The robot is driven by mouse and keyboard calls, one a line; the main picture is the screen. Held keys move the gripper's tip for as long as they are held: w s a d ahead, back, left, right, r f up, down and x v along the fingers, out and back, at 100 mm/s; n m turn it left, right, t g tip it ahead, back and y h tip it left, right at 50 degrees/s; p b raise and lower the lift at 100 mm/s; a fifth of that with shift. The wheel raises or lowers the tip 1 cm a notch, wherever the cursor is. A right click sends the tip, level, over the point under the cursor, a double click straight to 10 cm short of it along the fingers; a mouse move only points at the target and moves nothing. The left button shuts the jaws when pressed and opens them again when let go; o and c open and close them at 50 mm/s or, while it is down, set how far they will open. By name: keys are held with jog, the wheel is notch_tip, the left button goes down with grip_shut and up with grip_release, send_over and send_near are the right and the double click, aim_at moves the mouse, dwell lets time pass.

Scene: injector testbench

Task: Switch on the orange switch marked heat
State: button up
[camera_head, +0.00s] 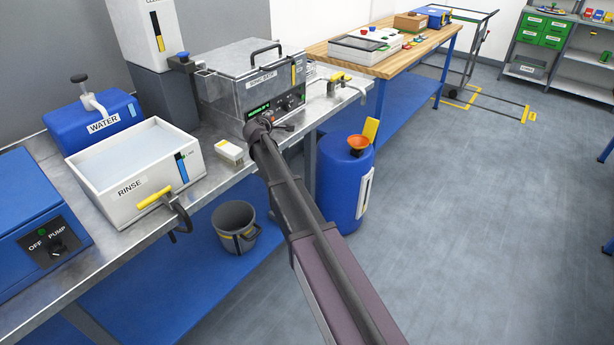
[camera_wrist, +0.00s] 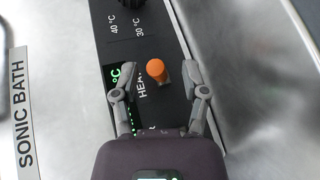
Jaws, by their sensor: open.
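The orange switch (camera_wrist: 156,70) is a round-topped knob on the black control panel (camera_wrist: 146,45) of the sonic bath, with the lettering "HEA..." beside it, partly covered by a finger. I cannot tell its on or off position. My gripper (camera_wrist: 157,74) is open, with one finger on each side of the orange switch in the wrist view; contact is not clear. In the head view my gripper (camera_head: 272,126) is at the front panel of the metal sonic bath (camera_head: 225,92) and hides the switch.
A dark temperature knob (camera_wrist: 130,3) and a green lit display (camera_wrist: 116,74) are on the same panel. The white rinse tank (camera_head: 118,200) and a small white box (camera_head: 230,152) stand left of my arm. A blue drum with an orange funnel (camera_head: 342,190) stands right of it.

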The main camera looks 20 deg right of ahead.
jog(key=shift+s+d+f+m+t+b, duration=0.1)
jog(key=shift+f+m+t+b, duration=0.45)
jog(key=shift+b, duration=0.55)
jog(key=shift+f+m+t+b, duration=0.2)
jog(key=shift+m+t+b, duration=0.5)
jog(key=shift+b, duration=0.35)
jog(key=shift+f+m+t+b, duration=0.25)
jog(key=shift+m+t+b, duration=0.3)
jog(key=shift+b, duration=0.45)
jog(key=shift+f+m+t+b, duration=0.2)
jog(key=shift+m+t+b, duration=0.1)
jog(key=shift+m+b, duration=0.55)
jog(key=v, duration=1.4)
jog(key=s+d+f+m+g+p, duration=0.2)
jog(key=s+d+m+g+p, duration=0.6)
jog(key=s, duration=0.7)
jog(key=shift+s+d+f+g+h+p, duration=0.2)
jog(key=shift+d+g+h+p, duration=0.2)
jog(key=shift+d+g+p, duration=0.85)
